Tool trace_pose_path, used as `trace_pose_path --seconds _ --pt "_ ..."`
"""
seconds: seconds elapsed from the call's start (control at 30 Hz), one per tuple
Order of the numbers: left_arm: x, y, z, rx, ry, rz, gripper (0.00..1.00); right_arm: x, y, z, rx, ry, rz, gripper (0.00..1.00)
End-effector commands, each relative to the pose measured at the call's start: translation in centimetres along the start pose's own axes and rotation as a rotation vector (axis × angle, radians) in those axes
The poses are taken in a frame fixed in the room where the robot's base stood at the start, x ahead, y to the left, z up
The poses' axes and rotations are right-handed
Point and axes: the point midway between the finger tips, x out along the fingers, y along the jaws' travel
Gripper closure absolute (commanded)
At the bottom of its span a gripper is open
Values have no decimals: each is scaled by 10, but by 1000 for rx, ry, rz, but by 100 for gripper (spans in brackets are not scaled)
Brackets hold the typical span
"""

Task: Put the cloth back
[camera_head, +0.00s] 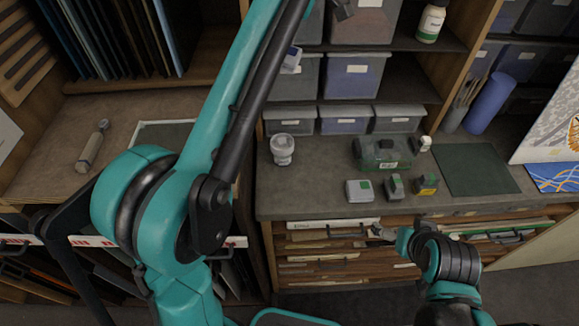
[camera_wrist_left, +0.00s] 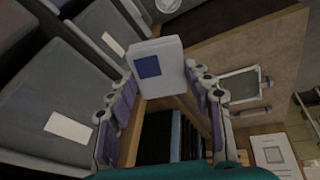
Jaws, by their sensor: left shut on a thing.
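A pale block-like piece with a blue square (camera_wrist_left: 158,66) is held between the fingertips of my left gripper (camera_wrist_left: 160,85) in the left wrist view. I cannot tell from its look whether this is the cloth. In the head view, a pale piece with a blue face (camera_head: 291,60) shows in front of the grey bins, right beside my left arm, and looks like the same piece. My left gripper is mostly hidden or out of frame there. My right gripper (camera_head: 383,233) is low in front of the flat drawers, and its fingers are too small to read.
The counter (camera_head: 310,190) holds a white cup (camera_head: 282,149), a green clear box (camera_head: 382,153), several small blocks and a dark green mat (camera_head: 474,169). Labelled bins (camera_head: 354,76) fill the shelves above. Upright sheets (camera_head: 110,40) stand at the upper left.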

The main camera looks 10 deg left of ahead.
Motion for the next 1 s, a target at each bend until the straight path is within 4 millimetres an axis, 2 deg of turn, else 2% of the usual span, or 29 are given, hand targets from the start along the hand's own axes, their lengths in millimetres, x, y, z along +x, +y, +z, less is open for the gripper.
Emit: trace_pose_path --seconds 0.23,0.37,0.47,0.6,0.8,0.9,1.0 --pt "50 -12 14 -73 -22 -61 72 -5 0 -3 0 0 0 4" --pt "87 -26 32 -127 -39 -102 72 -14 0 -10 0 0 0 4" --pt "114 -41 53 -171 -54 -136 72 -24 0 -18 0 0 0 4" --pt "142 -66 94 -225 -80 -178 72 -42 0 -30 0 0 0 4" --pt "157 -104 161 -283 -119 -231 72 -67 0 -48 0 0 0 4" --pt "157 -117 184 -301 -135 -247 72 -74 0 -53 0 0 0 4" --pt "158 -124 196 -312 -142 -256 72 -76 0 -55 0 0 0 4"
